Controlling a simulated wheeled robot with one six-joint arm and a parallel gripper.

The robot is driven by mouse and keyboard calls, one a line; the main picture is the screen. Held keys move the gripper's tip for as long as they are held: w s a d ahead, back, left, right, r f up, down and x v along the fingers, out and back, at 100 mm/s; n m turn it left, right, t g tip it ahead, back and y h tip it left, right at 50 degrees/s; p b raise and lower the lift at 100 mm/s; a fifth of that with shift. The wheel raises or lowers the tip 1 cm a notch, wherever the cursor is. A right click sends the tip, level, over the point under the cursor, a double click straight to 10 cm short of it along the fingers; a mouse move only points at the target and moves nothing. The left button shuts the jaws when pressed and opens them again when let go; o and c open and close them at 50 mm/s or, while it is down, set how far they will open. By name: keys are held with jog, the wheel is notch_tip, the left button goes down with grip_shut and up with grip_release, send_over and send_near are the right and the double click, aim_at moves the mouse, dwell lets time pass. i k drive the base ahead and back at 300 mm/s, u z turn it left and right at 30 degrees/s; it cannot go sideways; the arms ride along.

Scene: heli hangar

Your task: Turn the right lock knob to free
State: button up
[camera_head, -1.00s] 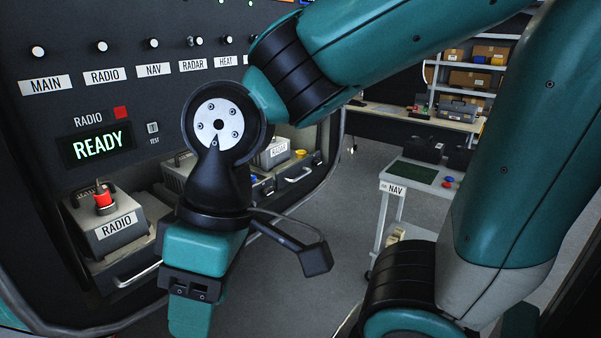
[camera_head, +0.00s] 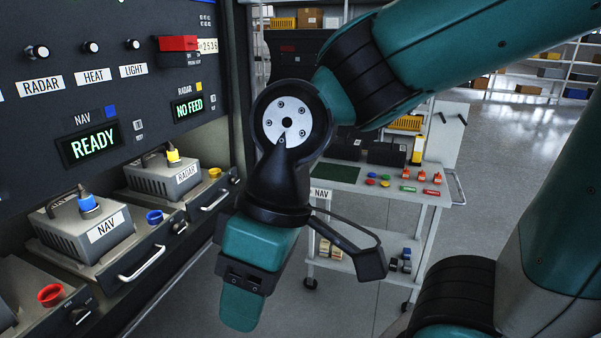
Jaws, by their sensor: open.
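The console has grey units in trays. The RADAR unit (camera_head: 160,178) has a yellow plug on top, and the NAV unit (camera_head: 88,235) has a blue plug. My gripper (camera_head: 240,312) points down in front of the console, right of the trays, apart from both knobs. It is open, with nothing seen between its fingers.
Tray handles (camera_head: 142,264) stick out from the console. A cart (camera_head: 432,193) with coloured caps stands behind my arm. Grey floor lies open between console and cart.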

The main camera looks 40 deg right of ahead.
aim_at(234, 182)
jog(key=z, duration=0.4)
jog(key=k, duration=0.5)
jog(key=z, duration=0.6)
jog(key=i, duration=1.3)
jog(key=u, duration=0.25)
